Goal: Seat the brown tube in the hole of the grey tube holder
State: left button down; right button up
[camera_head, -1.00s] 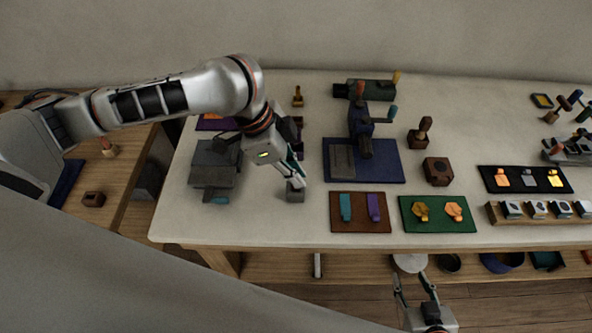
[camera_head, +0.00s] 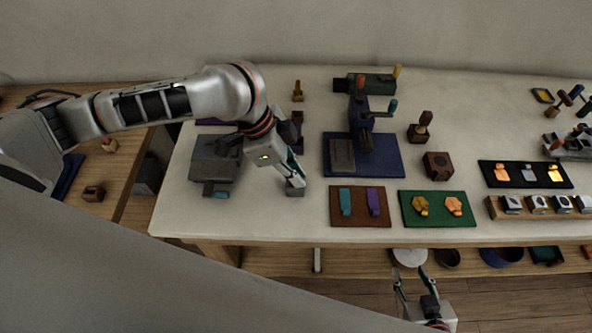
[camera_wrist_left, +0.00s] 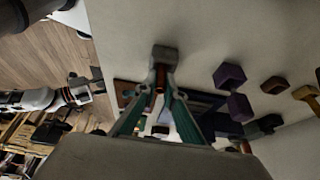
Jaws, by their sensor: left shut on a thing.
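My left gripper (camera_head: 295,182) is shut on the brown tube (camera_wrist_left: 160,79), which shows as a thin brown strip between the fingertips in the left wrist view. The small grey tube holder (camera_head: 295,191) stands on the table directly at the fingertips. In the left wrist view the holder (camera_wrist_left: 164,53) is just beyond the fingertips. The fingers hide the tube's lower end and the hole, so I cannot tell whether the tube is inside it. My right gripper (camera_head: 414,282) is open and empty, in front of the table edge.
A brown mat (camera_head: 360,220) with teal and purple pieces lies right of the holder. A blue plate (camera_head: 388,165) with a press stands behind it. A dark grey machine (camera_head: 214,160) stands to the left. The table is clear between the holder and the front edge.

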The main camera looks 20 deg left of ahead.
pick_arm(q)
jog(key=shift+f, duration=0.1)
jog(key=c, duration=2)
grip_release()
jog(key=shift+c, duration=0.2)
jog(key=v, duration=1.2)
